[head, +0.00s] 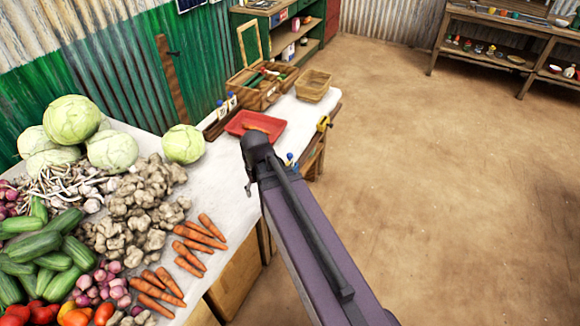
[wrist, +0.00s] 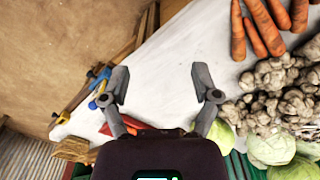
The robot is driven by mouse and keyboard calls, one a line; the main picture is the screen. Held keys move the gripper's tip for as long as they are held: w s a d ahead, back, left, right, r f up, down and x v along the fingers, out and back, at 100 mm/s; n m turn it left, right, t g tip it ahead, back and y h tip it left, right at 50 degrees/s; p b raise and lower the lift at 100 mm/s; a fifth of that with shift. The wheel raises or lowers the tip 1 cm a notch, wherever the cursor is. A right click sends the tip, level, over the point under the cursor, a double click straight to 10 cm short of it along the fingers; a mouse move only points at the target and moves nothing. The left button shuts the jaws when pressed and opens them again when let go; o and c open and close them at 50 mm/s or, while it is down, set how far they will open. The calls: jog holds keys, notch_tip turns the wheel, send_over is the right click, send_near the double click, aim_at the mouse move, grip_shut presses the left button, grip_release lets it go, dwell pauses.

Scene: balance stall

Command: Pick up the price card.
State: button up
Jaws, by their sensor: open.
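I cannot make out a price card for certain in either view. My gripper (wrist: 161,86) is open in the wrist view, its two dark grey fingers wide apart with nothing between them. Bare white tabletop (wrist: 170,65) shows beyond and between the fingers. In the head view my arm crosses the table's right edge and hides part of the tabletop (head: 222,182) and most of the gripper.
Carrots (head: 197,240), ginger (head: 135,210), cabbages (head: 72,120) and other vegetables crowd the table's left. A wooden box (head: 262,95) with a raised frame and a basket (head: 313,86) stand at the far end. A yellow-and-black tool (head: 323,123) is at the edge. The floor right is clear.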

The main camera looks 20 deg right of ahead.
jog(key=w+d, duration=1)
jog(key=w, duration=0.3)
jog(key=m+t, duration=0.1)
jog(key=t, duration=0.1)
send_over(290, 154)
jog(key=s, duration=0.2)
jog(key=shift+a+r, duration=0.2)
jog(key=shift+r, duration=0.1)
jog(key=shift+f, duration=0.15)
jog(key=f+b, duration=0.2)
jog(key=w+f+b, duration=0.1)
jog(key=f+b, duration=0.5)
jog(key=shift+w, duration=0.15)
jog(key=shift+f, duration=0.15)
jog(key=shift+w+d+f+b, duration=0.1)
jog(key=shift+w+f+b, duration=0.05)
jog(key=shift+f+b, duration=0.75)
jog(key=shift+w+d+f+b, duration=0.1)
jog(key=shift+w+f+b, duration=0.1)
jog(key=shift+f+b, duration=0.65)
jog(key=shift+w+d+f+b, duration=0.1)
jog(key=shift+w+f+b, duration=0.05)
jog(key=shift+f+b, duration=0.7)
jog(key=shift+r, duration=0.1)
jog(key=shift+c, duration=0.2)
